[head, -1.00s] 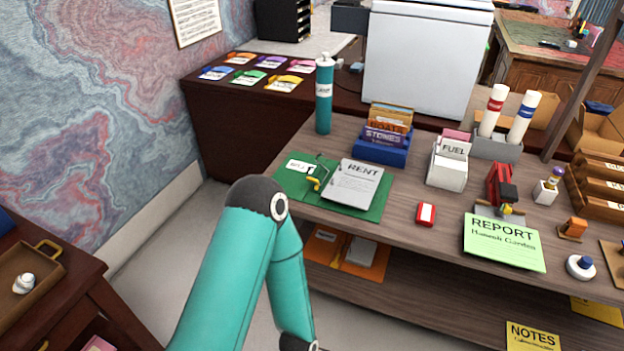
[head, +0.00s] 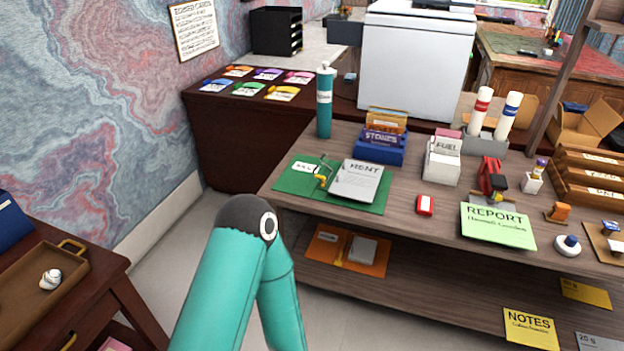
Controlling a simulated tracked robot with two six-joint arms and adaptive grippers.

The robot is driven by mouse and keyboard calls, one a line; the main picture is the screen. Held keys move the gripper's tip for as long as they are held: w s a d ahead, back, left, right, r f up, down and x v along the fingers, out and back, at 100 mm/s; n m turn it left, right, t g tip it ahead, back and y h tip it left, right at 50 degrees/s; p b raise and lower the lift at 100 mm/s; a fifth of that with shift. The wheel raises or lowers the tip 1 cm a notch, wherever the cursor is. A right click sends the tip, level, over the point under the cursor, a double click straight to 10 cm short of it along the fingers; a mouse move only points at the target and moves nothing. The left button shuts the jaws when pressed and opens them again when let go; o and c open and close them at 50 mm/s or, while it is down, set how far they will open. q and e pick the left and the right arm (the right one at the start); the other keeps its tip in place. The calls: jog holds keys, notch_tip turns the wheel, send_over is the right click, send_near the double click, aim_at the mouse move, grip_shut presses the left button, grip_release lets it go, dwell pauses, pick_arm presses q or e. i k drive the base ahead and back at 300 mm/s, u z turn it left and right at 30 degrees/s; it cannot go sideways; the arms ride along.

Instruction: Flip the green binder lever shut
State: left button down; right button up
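The green binder (head: 292,183) lies open and flat near the left end of the wooden desk. Its lever (head: 321,181), with a yellow tip, stands up beside the rings, left of the grey RENT sheet (head: 357,181). A small white label (head: 306,167) lies on its left side. One of my teal arms rises from the bottom of the head view, its bend in front of the desk, apart from the binder. Its gripper is out of sight below. My other gripper is not in view either.
A teal bottle (head: 324,101) and a blue card box (head: 381,148) stand behind the binder. A red box (head: 425,205) and a green REPORT sheet (head: 496,227) lie to its right. An orange binder (head: 371,257) lies on the shelf below. Bare desk (head: 413,230) lies between.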

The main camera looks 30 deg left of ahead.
aim_at(322, 178)
jog(key=k, duration=0.95)
jog(key=u, duration=0.7)
jog(key=i, duration=1.85)
jog(key=z, duration=0.7)
